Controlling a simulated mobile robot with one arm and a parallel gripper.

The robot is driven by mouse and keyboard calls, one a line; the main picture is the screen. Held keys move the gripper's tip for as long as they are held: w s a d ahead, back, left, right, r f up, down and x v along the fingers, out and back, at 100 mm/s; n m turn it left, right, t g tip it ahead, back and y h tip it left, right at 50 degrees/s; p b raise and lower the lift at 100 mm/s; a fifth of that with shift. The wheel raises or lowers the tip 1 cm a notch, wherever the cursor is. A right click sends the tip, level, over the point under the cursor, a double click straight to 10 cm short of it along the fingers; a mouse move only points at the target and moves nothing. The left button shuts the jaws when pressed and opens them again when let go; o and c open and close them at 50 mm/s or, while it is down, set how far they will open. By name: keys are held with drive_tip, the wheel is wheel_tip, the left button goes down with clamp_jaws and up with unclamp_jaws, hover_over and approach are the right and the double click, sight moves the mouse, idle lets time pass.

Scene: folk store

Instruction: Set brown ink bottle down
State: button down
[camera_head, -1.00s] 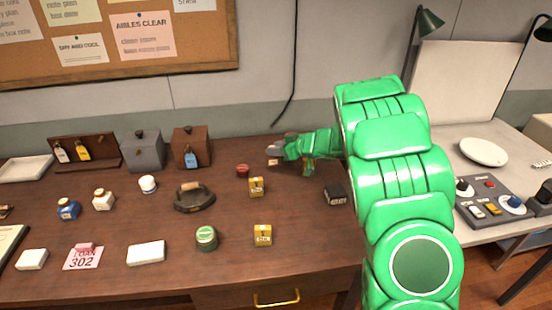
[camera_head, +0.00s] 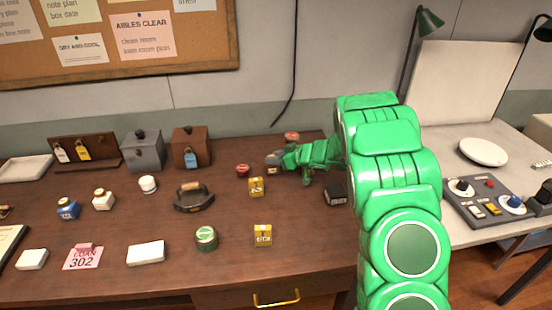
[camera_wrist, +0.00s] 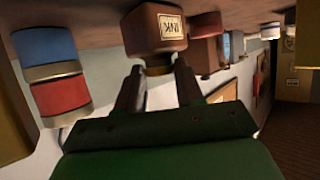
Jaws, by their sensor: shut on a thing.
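The brown ink bottle (camera_wrist: 155,28) with a pale "INK" label is gripped at its neck end by my gripper (camera_wrist: 155,85) in the wrist view, which shows the scene upside down. Its base is at or very near the brown table top; I cannot tell whether it touches. In the head view my gripper (camera_head: 274,160) is low over the back right of the wooden table (camera_head: 330,240), and the bottle shows only as a small patch beneath the fingers (camera_head: 272,170).
A small red pot (camera_head: 242,170) stands left of my gripper, and another red-topped item (camera_head: 291,137) behind it. A yellow box (camera_head: 256,187) is in front, and a black ink bottle (camera_head: 335,194) to the right.

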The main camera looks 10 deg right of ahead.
drive_tip(key=c, duration=0.7)
unclamp_jaws()
drive_tip(key=shift+f, duration=0.1)
drive_tip(key=v, duration=1.2)
